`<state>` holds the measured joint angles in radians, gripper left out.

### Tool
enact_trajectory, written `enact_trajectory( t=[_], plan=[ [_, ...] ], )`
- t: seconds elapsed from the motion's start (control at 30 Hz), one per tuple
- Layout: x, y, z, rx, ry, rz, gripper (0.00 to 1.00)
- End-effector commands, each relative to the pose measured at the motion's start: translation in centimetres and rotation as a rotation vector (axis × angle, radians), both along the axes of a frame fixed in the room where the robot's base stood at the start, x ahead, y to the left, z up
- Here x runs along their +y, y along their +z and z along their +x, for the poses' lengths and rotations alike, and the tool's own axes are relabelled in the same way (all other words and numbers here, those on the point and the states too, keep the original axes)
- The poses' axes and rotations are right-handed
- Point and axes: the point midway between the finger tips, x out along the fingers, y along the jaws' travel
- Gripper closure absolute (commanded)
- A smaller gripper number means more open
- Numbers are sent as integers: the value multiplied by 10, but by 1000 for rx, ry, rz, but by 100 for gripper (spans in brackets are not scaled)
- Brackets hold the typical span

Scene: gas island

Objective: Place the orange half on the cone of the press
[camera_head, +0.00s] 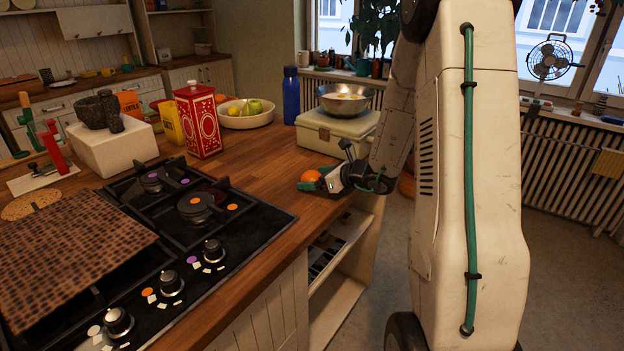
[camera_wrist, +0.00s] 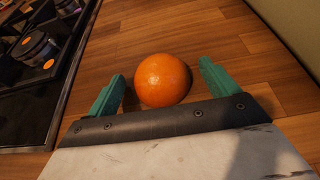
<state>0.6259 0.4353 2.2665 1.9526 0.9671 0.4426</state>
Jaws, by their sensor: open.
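An orange (camera_head: 311,177) lies on the wooden counter, to the right of the hob. It looks round and also shows in the wrist view (camera_wrist: 162,80), peel toward the camera; no cut face shows. My gripper (camera_head: 322,183) is low over the counter at the orange. In the wrist view its green fingers (camera_wrist: 160,85) are open, one on each side of the orange, with a gap at both sides. I cannot clearly make out a press with a cone in either view.
A black gas hob (camera_head: 265,222) fills the near counter, with a brown woven mat (camera_head: 70,255) on it. A cream box (camera_head: 335,135) with a metal bowl (camera_head: 346,98) stands behind the gripper. A red tin (camera_head: 198,120) and fruit bowl (camera_head: 246,115) stand farther back.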

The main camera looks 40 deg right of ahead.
Motion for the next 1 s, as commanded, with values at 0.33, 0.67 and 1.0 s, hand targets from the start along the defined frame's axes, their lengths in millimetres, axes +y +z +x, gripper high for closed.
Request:
enact_trajectory(
  t=[0.33, 0.67, 1.0],
  plan=[
    [0, 0, 0, 0, 0, -1, 60],
    [0, 2, 0, -1, 0, -1, 67],
    [0, 33, 0, -5, 1, -4, 67]
  ],
)
